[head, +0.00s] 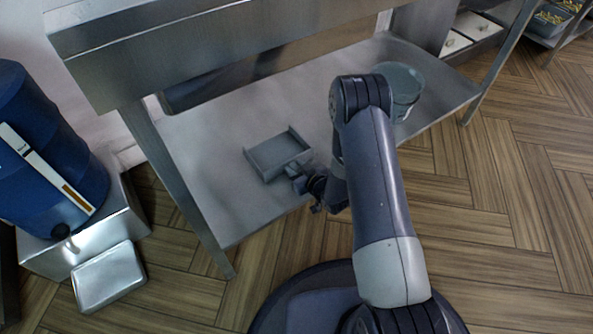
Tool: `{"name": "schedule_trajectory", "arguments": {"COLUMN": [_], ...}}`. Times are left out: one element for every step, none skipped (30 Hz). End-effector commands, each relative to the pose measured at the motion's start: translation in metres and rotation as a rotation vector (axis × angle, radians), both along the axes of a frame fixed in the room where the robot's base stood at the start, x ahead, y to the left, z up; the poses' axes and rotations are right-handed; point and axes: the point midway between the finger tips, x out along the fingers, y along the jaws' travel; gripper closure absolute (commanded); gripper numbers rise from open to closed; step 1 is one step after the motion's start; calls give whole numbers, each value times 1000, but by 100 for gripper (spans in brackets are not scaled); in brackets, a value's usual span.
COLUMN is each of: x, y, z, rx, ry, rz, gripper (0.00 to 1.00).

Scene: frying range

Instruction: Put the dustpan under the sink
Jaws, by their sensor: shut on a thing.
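The grey dustpan (275,153) is over the low metal shelf under the sink, near the shelf's front edge. Its open side faces the back left and its handle points toward my gripper. My gripper (302,183) is shut on the handle at the shelf's front edge. The fingertips are small and partly hidden by the arm. I cannot tell whether the dustpan rests on the shelf or is just above it. The steel sink unit (200,50) stands above the shelf (200,150).
A grey-green bucket (402,88) stands on the shelf to the right, partly behind my arm. A metal leg (183,185) rises at the shelf's front left corner. A blue drum (45,150) stands on a steel box at the left, with a metal tray (108,277) before it.

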Motion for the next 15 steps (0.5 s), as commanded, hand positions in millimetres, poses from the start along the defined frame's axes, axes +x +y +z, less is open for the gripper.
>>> {"name": "schedule_trajectory", "arguments": {"x": [0,0,1,1,0,0,0,0,0,0,0,0,0,0,0], "y": [0,0,0,0,0,0,0,0,0,0,0,0,0,0,0], "z": [-4,-3,-2,-1,-1,-1,-1,-2,-3,-4,-5,-4,-4,-4,-4], "rx": [1,1,1,1,1,0,0,0,0,0,0,0,0,0,0], "ry": [-2,-3,-3,-3,-3,-2,-2,-2,-2,-2,-2,-2,-1,-1,-1], "rz": [0,0,0,0,0,0,0,0,0,0,0,0,0,0,0], "gripper": [96,96,96,96,96,96,96,96,96,96,96,66,64,61,58]}}
